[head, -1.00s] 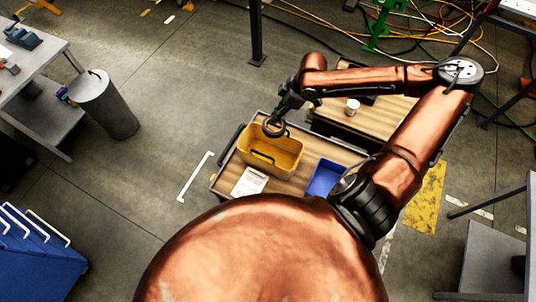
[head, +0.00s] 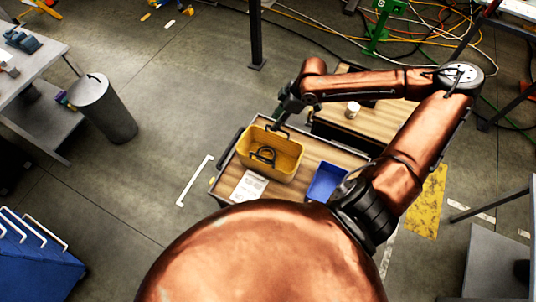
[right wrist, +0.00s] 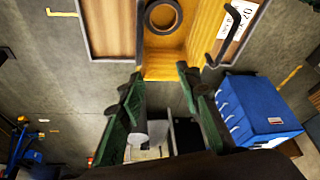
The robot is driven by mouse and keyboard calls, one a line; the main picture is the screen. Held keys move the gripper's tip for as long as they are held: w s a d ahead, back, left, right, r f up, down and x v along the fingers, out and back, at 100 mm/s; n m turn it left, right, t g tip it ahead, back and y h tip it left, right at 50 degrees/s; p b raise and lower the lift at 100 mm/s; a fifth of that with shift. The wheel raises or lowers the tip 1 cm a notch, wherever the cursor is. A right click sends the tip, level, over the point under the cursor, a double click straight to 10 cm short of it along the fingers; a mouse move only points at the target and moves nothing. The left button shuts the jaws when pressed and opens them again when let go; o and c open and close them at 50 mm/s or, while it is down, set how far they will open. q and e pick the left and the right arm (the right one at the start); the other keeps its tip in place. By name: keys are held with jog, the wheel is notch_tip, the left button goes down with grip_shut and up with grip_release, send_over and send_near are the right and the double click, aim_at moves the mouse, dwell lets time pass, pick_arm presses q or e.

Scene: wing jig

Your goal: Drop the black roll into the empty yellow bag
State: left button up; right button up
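The yellow bag (head: 287,168) stands open on the wooden-topped cart in the head view. The black roll (head: 263,155) lies inside it as a dark ring. In the right wrist view the black roll (right wrist: 163,15) shows against the inside of the yellow bag (right wrist: 162,66), near the top edge. My right gripper (head: 282,123) is above the bag's far edge, apart from the roll. In the right wrist view its green fingers (right wrist: 160,95) are spread with nothing between them. My left gripper is not in view.
A blue bin (head: 326,181) and a white printed sheet (head: 250,186) lie on the cart (head: 218,184) beside the bag. A second wooden top with a white cup (head: 352,109) stands behind. A grey cylinder bin (head: 107,108) stands on the floor at left.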

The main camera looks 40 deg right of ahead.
jog(key=v, duration=1.2)
